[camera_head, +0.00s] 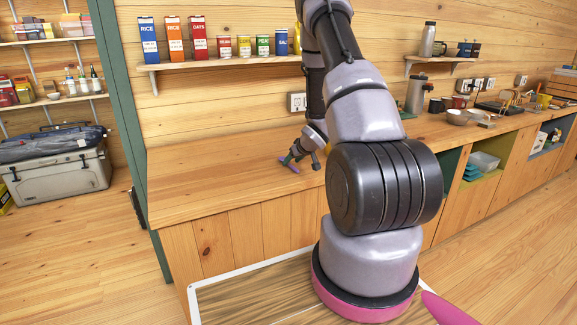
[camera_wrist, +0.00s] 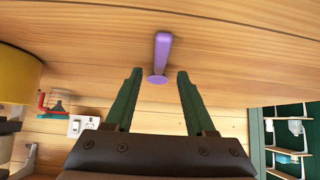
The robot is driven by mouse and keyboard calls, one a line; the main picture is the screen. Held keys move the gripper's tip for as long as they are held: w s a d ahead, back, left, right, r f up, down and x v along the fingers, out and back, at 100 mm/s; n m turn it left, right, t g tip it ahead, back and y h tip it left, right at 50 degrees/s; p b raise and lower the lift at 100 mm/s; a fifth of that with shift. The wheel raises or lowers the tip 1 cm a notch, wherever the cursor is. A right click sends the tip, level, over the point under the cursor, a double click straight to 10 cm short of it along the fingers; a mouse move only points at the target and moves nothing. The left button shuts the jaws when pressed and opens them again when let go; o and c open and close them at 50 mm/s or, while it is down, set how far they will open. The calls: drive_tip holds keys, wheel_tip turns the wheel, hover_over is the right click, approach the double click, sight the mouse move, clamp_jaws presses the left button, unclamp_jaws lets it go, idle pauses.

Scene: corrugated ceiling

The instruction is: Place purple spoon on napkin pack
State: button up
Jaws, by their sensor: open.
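The purple spoon (camera_head: 289,166) lies on the wooden counter (camera_head: 205,183), near its back left part. It also shows in the wrist view (camera_wrist: 162,52), lying just beyond the fingertips and lined up with the gap between them. My gripper (camera_head: 301,161) is low over the counter, right by the spoon. Its two green fingers (camera_wrist: 158,85) are spread apart with nothing held between them. I cannot make out a napkin pack in either view; my arm covers part of the counter.
A wall shelf with boxes and cans (camera_head: 199,40) hangs above the counter. To the right stand a grey flask (camera_head: 416,94), a red mug (camera_head: 460,102) and bowls (camera_head: 458,117). A yellow object (camera_wrist: 17,76) is at the wrist view's left. The counter's left part is clear.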

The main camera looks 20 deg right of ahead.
drive_tip(key=shift+w+f, duration=0.4)
drive_tip(key=shift+f, duration=0.05)
clamp_jaws()
